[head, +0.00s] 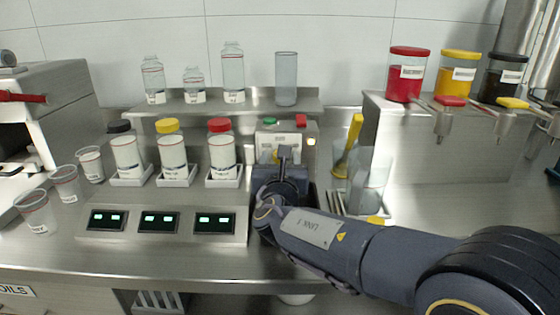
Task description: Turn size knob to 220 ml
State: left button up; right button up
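A control box (296,138) stands at the middle back of the bench, with a green button, a red button and a small lit lamp on top or front. Its lower front is covered by my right gripper (284,155), which reaches up to it from the front. A bit of yellow shows beside the fingers. The size knob cannot be made out; it may be behind the gripper. Whether the fingers touch the box or are shut on anything cannot be told. My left gripper is not in view.
Bottles with black, yellow (173,150) and red lids stand on trays left of the gripper. Digital displays (159,221) sit in front of them. A clear pitcher (370,180) stands close on the right. A shelf (215,105) holds empty glassware. Dispensers (407,75) stand at right.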

jog(key=shift+w, duration=0.2)
jog(key=shift+c, duration=0.4)
jog(key=c, duration=0.9)
jog(key=shift+f+m+b, duration=0.2)
jog(key=shift+m+b, duration=0.4)
jog(key=shift+b, duration=0.35)
jog(key=m+b, duration=0.6)
jog(key=b, duration=0.2)
jog(key=shift+f+m, duration=0.1)
jog(key=shift+m, duration=0.3)
jog(key=shift+r+m+b, duration=0.2)
jog(key=shift+m+b, duration=1.6)
jog(key=shift+m, duration=0.1)
